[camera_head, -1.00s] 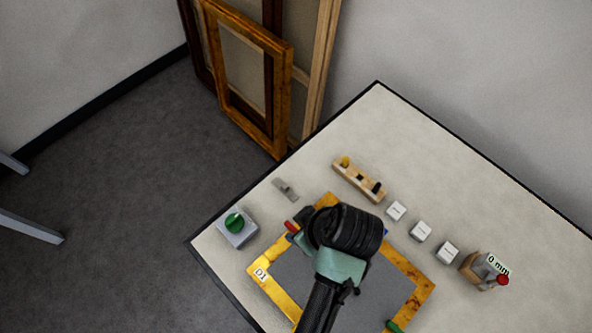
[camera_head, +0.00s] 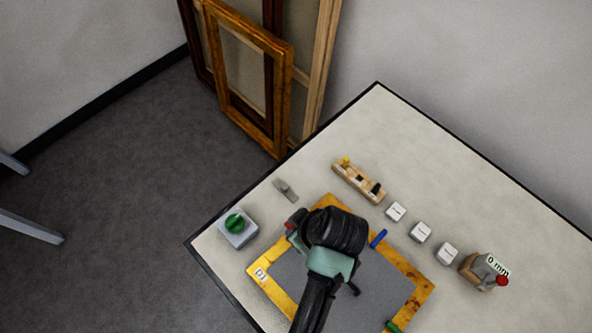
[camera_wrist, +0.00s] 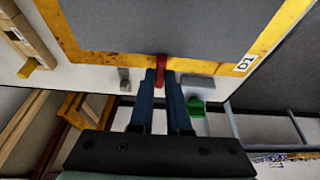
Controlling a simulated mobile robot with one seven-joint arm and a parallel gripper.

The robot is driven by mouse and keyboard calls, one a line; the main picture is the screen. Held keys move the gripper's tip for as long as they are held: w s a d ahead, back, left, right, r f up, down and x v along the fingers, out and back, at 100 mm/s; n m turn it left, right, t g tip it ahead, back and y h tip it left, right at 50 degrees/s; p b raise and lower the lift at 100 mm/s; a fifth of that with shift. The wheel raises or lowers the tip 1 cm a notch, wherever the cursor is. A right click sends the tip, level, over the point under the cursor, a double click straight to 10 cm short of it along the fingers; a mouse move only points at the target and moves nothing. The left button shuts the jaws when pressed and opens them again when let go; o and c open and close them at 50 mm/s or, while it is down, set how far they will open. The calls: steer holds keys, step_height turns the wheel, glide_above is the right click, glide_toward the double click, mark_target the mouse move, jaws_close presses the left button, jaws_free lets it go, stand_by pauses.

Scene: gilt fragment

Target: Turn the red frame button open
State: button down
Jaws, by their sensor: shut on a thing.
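The gilt frame (camera_head: 416,288) lies on the table around a grey panel, with a tag reading D1 at its left corner. The red button (camera_wrist: 162,64) sits at the frame's edge in the wrist view, lying across the gold rim. My gripper (camera_wrist: 163,76) is shut on the red button, with both fingers at its sides. In the head view my wrist and gripper (camera_head: 293,229) cover most of the red button, and only a small red part (camera_head: 289,226) shows. A blue button (camera_head: 379,238) and a green button (camera_head: 393,326) sit on other sides of the frame.
A grey box with a green knob (camera_head: 236,222) stands left of the frame. Larger frames (camera_head: 249,90) lean on the wall.

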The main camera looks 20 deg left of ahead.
steer(key=shift+s+r+m+p, duration=0.1)
steer(key=shift+m+p, duration=0.2)
steer(key=m+t+p, duration=0.1)
steer(key=m+p, duration=0.1)
steer(key=shift+s+a+r+m+h, duration=0.1)
steer(key=shift+m+h, duration=0.2)
steer(key=m+p, duration=0.2)
steer(key=m+t+h+p, duration=0.1)
steer(key=m+p, duration=0.1)
steer(key=m, duration=0.1)
steer(key=shift+a+m+h, duration=0.15)
steer(key=shift+m+h, duration=0.15)
steer(key=m, duration=0.2)
steer(key=m+t+h+p, duration=0.1)
steer(key=m, duration=0.1)
steer(key=shift+a+h, duration=0.15)
steer(key=shift+h, duration=0.15)
steer(key=m+h, duration=0.1)
steer(key=m, duration=0.4)
steer(key=shift+a+h, duration=0.15)
steer(key=shift+h, duration=0.25)
steer(key=c, duration=0.9)
jaws_free()
steer(key=shift+s, duration=0.1)
